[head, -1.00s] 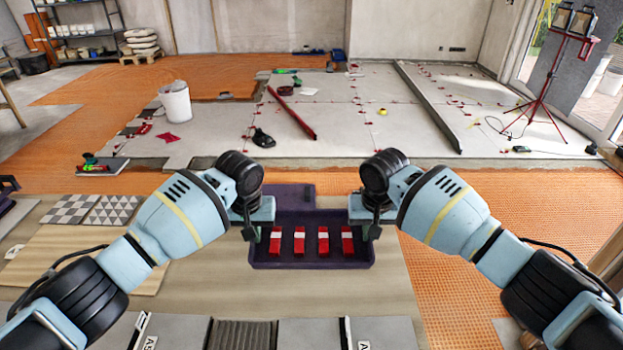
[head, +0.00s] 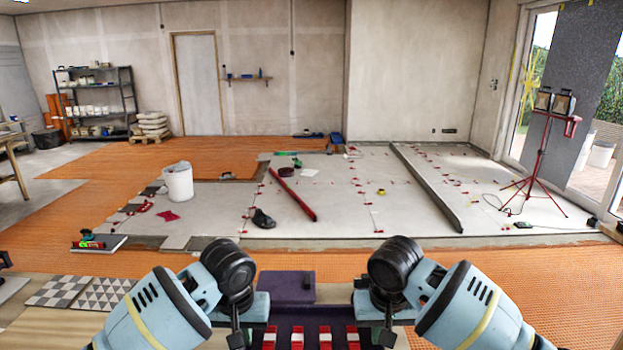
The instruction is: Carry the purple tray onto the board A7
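The purple tray (head: 308,311) is at the bottom centre in the head view, cut off by the lower edge. Several red pieces with white bands stand in a row in it. My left gripper (head: 254,336) is at the tray's left side and my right gripper (head: 373,336) at its right side. Both point down with fingers at the side walls. The fingertips are partly hidden and close to the picture's edge, so I cannot tell whether they clamp the walls. No board marked A7 can be made out in this view.
A dark purple block (head: 286,287) lies just behind the tray. Patterned tile samples (head: 103,294) lie on the left. Beyond are orange matting, a grey tiled floor, a white bucket (head: 177,182), a red bar (head: 293,195) and a red lamp stand (head: 540,165).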

